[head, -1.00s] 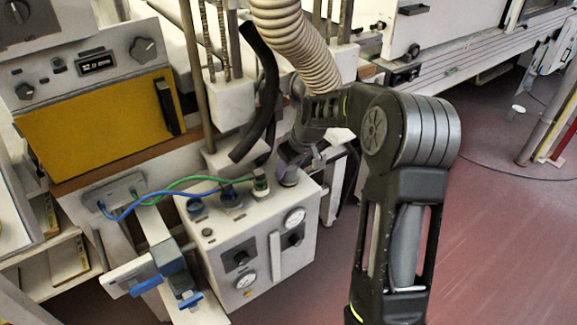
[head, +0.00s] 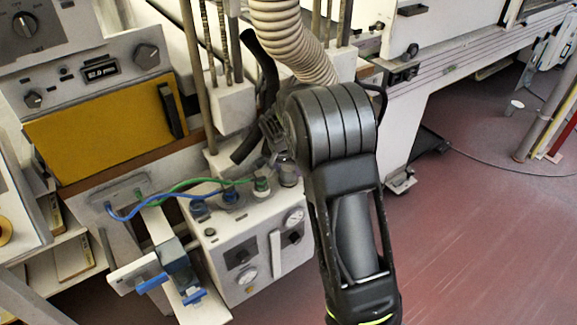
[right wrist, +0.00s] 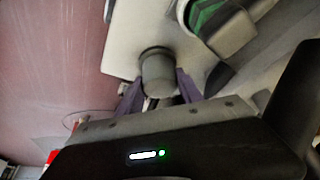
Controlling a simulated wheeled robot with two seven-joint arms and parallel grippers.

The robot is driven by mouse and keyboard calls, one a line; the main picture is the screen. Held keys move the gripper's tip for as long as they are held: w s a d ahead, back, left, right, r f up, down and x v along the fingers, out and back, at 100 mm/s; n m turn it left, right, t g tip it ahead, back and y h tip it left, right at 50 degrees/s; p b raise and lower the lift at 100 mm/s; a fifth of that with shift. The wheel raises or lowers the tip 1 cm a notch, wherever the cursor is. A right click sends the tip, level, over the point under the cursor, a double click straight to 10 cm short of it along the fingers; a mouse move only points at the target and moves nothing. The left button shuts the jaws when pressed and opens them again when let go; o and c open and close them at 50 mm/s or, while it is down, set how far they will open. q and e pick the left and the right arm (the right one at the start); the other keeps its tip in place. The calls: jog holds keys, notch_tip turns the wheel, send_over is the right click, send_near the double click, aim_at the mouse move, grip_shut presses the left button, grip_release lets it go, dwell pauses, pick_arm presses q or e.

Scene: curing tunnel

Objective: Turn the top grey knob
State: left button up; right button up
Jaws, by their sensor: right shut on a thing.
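The top grey knob (head: 289,178) is a short round knob on the top face of the white box (head: 232,275), near its back right corner. In the right wrist view the grey knob (right wrist: 157,72) stands between the two purple fingers of my right gripper (right wrist: 159,94), which is shut on it. In the head view my right gripper (head: 281,163) is mostly hidden behind my own arm, and part of the knob shows below it. My left gripper is not in view.
A ribbed hose (head: 290,40) hangs above. Red floor (head: 480,230) lies free at right.

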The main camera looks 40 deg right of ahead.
jog(key=m+g, duration=0.1)
jog(key=m, duration=0.2)
jog(key=m+g+h, duration=0.1)
jog(key=m, duration=0.2)
jog(key=shift+m, duration=0.3)
dwell(0.3)
jog(key=o, duration=1.4)
jog(key=shift+c, duration=0.2)
jog(key=shift+a, duration=0.1)
jog(key=v, duration=0.7)
jog(key=shift+r, duration=0.4)
jog(key=shift+a, duration=0.1)
